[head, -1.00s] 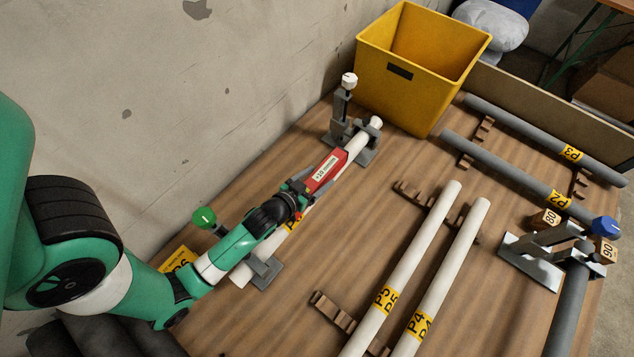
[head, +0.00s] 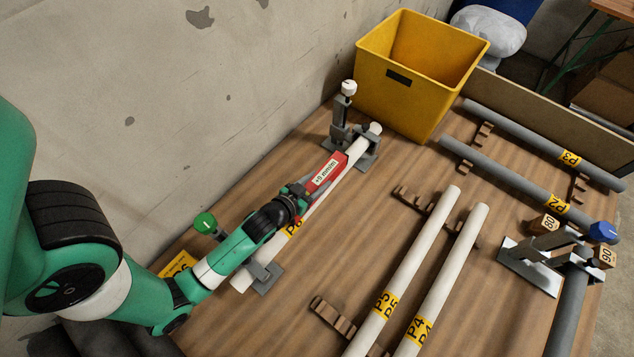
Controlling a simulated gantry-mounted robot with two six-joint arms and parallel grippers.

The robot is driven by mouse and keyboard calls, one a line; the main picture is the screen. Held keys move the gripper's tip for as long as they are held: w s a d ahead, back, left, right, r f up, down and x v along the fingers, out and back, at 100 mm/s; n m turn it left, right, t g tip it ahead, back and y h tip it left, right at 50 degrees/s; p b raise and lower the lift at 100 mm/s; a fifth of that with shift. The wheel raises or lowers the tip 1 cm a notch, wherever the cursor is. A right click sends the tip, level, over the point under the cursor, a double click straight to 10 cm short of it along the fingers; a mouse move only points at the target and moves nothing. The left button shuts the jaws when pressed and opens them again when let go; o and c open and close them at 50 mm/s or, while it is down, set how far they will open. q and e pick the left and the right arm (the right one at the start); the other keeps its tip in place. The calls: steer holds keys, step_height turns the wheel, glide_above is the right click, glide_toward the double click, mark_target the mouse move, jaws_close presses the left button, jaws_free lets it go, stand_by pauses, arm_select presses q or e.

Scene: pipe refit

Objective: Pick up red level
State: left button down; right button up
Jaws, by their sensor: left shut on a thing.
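The red level (head: 328,174) has a white label and lies along the white pipe P6 (head: 350,150); I cannot tell whether it touches the pipe or is just above it. My left gripper (head: 299,197) is shut on the near end of the red level, and its wrist hides that end and part of the pipe. My right gripper is not in view.
Pipe P6 rests in clamps with a white knob (head: 348,88) and a green knob (head: 204,222). A yellow bin (head: 400,98) stands behind. White pipes P5 (head: 420,250) and P4 (head: 450,265) lie to the right. Grey pipes P3 (head: 520,130) and P2 (head: 500,170) lie farther right.

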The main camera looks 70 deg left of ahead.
mark_target(313, 181)
arm_select(q)
steer(key=d+r+p, duration=0.1)
steer(key=r, duration=0.1)
steer(key=s+d+r+p, duration=0.1)
steer(key=r, duration=0.1)
steer(key=s+r+p, duration=0.1)
steer(key=r, duration=0.2)
steer(key=shift+s+d, duration=0.1)
steer(key=shift+d, duration=0.3)
steer(key=s+d+r+p, duration=0.4)
steer(key=s+d+p, duration=0.2)
steer(key=s+d, duration=0.1)
steer(key=shift+d+r, duration=0.3)
steer(key=shift+r, duration=0.1)
